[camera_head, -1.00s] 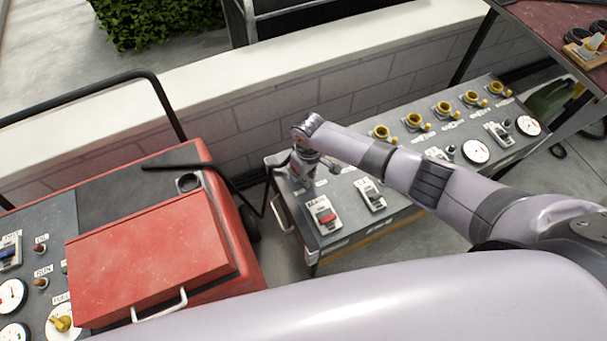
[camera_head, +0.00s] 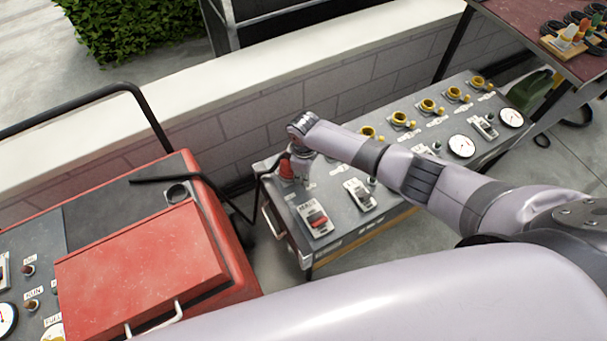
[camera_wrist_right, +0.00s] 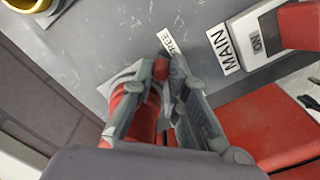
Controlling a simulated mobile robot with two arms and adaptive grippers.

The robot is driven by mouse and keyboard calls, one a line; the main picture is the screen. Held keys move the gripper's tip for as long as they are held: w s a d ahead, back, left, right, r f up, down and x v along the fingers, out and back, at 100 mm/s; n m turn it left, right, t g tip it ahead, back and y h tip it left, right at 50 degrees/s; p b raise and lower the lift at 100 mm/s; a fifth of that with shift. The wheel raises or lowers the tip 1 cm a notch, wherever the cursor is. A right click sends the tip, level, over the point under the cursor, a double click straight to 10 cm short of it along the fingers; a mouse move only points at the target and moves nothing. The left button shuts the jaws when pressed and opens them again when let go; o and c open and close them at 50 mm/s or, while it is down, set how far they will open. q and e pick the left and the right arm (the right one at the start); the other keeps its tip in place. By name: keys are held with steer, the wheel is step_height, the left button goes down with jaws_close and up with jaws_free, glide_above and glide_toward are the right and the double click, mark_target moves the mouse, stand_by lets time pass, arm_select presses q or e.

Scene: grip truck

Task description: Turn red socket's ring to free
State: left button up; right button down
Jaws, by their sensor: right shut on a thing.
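The red socket (camera_head: 286,169) shows at the left end of the grey panel (camera_head: 333,180), partly behind my right gripper (camera_head: 301,174). In the right wrist view, the socket's red body (camera_wrist_right: 143,120) is partly covered by the fingers. My right gripper (camera_wrist_right: 162,75) is shut there on a small red knob (camera_wrist_right: 161,69) of the socket's ring. A white label reading FREE (camera_wrist_right: 167,41) lies just beyond the fingertips. The ring's exact angle is hidden by the fingers. My left gripper is not in view.
A MAIN switch with a red lever (camera_head: 317,219) stands near the panel's front left corner. Several yellow sockets (camera_head: 428,105) line the panel's back edge. A red machine (camera_head: 140,265) with a black bar stands at the left. A low wall (camera_head: 250,122) runs behind.

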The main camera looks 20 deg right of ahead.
steer(key=c, duration=1.6)
jaws_free()
steer(key=shift+r, duration=0.1)
step_height(320, 180, up, 12)
steer(key=shift+f, duration=0.1)
